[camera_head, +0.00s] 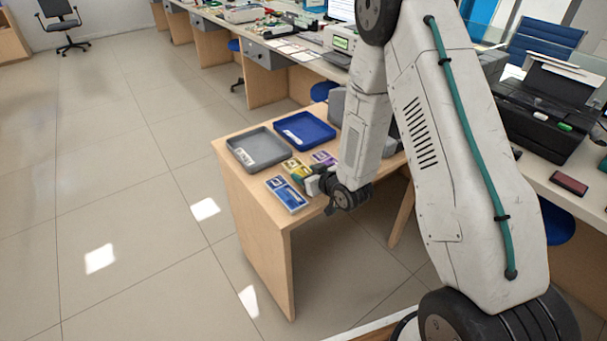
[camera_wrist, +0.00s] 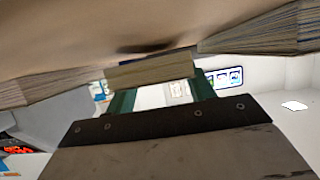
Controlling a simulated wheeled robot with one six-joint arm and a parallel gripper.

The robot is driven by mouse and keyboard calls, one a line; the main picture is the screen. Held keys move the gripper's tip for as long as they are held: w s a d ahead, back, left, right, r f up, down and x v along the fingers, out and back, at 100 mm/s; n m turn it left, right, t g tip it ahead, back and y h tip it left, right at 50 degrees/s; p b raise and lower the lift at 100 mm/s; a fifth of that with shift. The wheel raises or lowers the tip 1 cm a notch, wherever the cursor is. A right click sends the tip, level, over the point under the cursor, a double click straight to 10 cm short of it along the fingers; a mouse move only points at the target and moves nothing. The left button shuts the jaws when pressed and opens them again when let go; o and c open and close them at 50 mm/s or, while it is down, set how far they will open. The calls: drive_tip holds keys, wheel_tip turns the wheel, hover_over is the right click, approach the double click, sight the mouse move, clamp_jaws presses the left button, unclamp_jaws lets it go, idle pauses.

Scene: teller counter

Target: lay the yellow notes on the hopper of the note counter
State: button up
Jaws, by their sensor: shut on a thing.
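The yellow notes (camera_head: 295,168) lie on the wooden desk just in front of the trays, at the left of my gripper (camera_head: 316,182). My gripper is low at the desk's front edge, shut on the end of the yellow notes. In the wrist view, the green fingers of my gripper (camera_wrist: 160,92) are at the edge of a note stack (camera_wrist: 150,71); its colour does not show there. The note counter cannot be clearly made out; a grey machine (camera_head: 337,106) behind the trays is partly hidden by my arm.
Blue notes (camera_head: 287,194) lie close by in front, and purple notes (camera_head: 324,158) behind. A grey tray (camera_head: 240,142) and a blue tray (camera_head: 322,122) stand at the desk's back left. A black printer (camera_head: 545,105) is on the right counter. The floor at left is clear.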

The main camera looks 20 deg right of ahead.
drive_tip(key=shift+f, duration=0.3)
drive_tip(key=shift+f, duration=0.1)
drive_tip(key=o, duration=1)
